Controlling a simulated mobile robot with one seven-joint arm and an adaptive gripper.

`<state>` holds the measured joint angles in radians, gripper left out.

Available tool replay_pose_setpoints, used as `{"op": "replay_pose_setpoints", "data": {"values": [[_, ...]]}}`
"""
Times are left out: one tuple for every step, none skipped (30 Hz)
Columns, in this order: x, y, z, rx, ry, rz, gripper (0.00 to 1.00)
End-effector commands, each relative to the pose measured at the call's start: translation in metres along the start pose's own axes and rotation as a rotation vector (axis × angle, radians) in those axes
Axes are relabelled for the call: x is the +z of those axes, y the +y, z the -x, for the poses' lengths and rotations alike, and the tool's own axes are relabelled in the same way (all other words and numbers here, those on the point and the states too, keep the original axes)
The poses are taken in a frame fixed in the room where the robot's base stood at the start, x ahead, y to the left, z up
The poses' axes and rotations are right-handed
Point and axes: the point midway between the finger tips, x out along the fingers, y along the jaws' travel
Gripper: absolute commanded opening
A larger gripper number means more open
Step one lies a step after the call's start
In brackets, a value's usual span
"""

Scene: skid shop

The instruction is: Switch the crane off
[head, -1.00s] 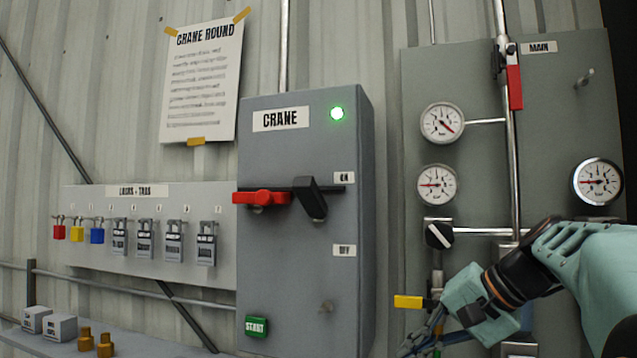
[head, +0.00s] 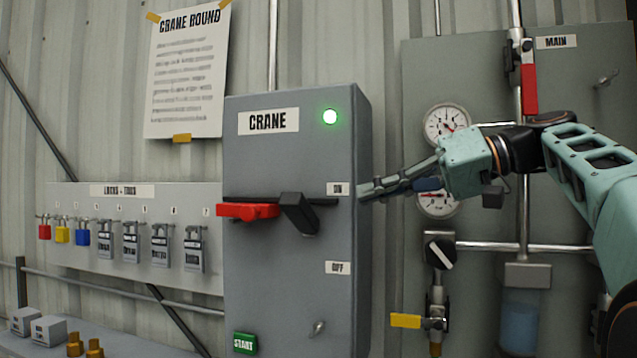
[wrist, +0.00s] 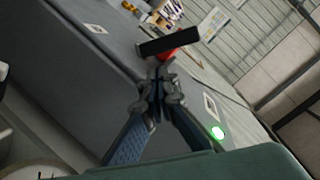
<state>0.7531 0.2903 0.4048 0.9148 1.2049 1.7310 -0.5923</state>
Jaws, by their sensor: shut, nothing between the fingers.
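The grey crane box (head: 285,292) hangs on the wall, labelled CRANE, with its green lamp (head: 330,116) lit. Its handle has a black grip (head: 299,213) and a red part (head: 248,211), and sits up by the ON label (head: 339,189). The OFF label (head: 338,268) is lower down. My gripper (head: 368,190) is at the box's right edge, level with the ON label, its fingers closed and empty. In the wrist view my shut gripper (wrist: 160,78) points along the box face at the black grip (wrist: 168,43), apart from it as far as I can tell.
The gauge panel (head: 600,130) with pipes and a yellow-handled valve (head: 406,321) stands right of the box, behind my arm. The locks board (head: 130,190) with padlocks is on the left. A green START button (head: 245,343) is at the box's lower left. Space before the box is free.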

Motion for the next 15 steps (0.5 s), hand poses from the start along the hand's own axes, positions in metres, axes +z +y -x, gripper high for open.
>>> {"op": "replay_pose_setpoints", "data": {"values": [[-0.005,-0.005,0.003,-0.033,-0.001,0.014,0.00],[-0.007,-0.008,0.004,-0.051,-0.001,0.024,0.00],[-0.008,-0.012,0.006,-0.074,-0.003,0.036,0.00],[-0.009,-0.015,0.007,-0.091,-0.004,0.045,0.00],[-0.011,-0.018,0.009,-0.104,-0.004,0.053,0.00],[-0.011,-0.021,0.010,-0.119,-0.006,0.063,0.00],[-0.012,-0.023,0.011,-0.130,-0.007,0.069,0.00],[-0.012,-0.024,0.012,-0.138,-0.007,0.073,0.00],[-0.012,-0.025,0.013,-0.145,-0.007,0.078,0.00],[-0.013,-0.026,0.013,-0.148,-0.007,0.081,0.00],[-0.013,-0.027,0.013,-0.150,-0.007,0.082,0.00],[-0.012,-0.027,0.013,-0.152,-0.007,0.083,0.00],[-0.012,-0.027,0.013,-0.152,-0.008,0.083,0.00],[-0.012,-0.027,0.013,-0.152,-0.008,0.083,0.00],[-0.012,-0.027,0.013,-0.152,-0.008,0.083,0.00]]}}
